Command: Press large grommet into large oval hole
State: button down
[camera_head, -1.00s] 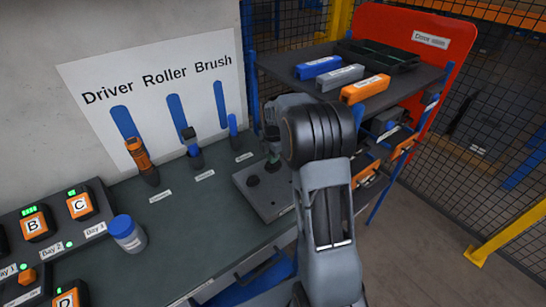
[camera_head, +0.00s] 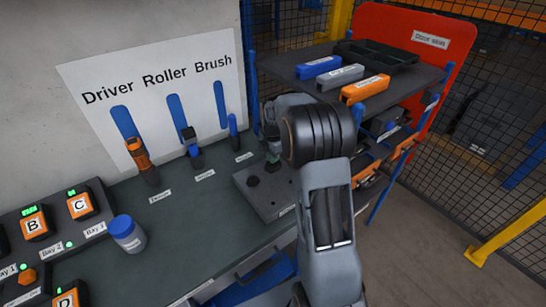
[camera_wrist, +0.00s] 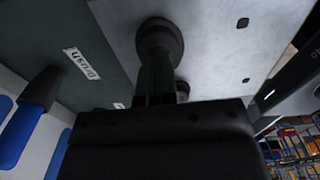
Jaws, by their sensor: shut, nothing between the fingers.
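A light grey panel (camera_head: 275,207) lies at the right end of the bench, and its surface fills the upper middle of the wrist view (camera_wrist: 215,35). A dark round grommet-like piece (camera_head: 252,181) sits on it in the head view. My gripper (camera_head: 273,160) is over the panel's far part, partly hidden by my arm. In the wrist view my shut, empty fingers (camera_wrist: 155,75) point at a black round piece (camera_wrist: 160,38) and overlap it; contact is unclear. Another round piece (camera_wrist: 183,89) is partly hidden behind the fingers. I cannot tell which hole is the large oval one.
A roller (camera_head: 193,150), a driver (camera_head: 140,156) and a brush (camera_head: 233,130) stand along the wall. A blue-capped bottle (camera_head: 127,236) and battery chargers (camera_head: 36,224) are at the left. A shelf rack (camera_head: 300,82) with coloured bins stands behind my arm. The bench's middle is clear.

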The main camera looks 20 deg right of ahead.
jog(key=shift+f+b, duration=0.55)
jog(key=shift+f, duration=0.3)
dwell(0.6)
jog(key=shift+r, duration=0.1)
notch_tip(320, 180, up, 7)
jog(key=p, duration=0.5)
notch_tip(320, 180, up, 14)
dwell(0.8)
dwell(0.5)
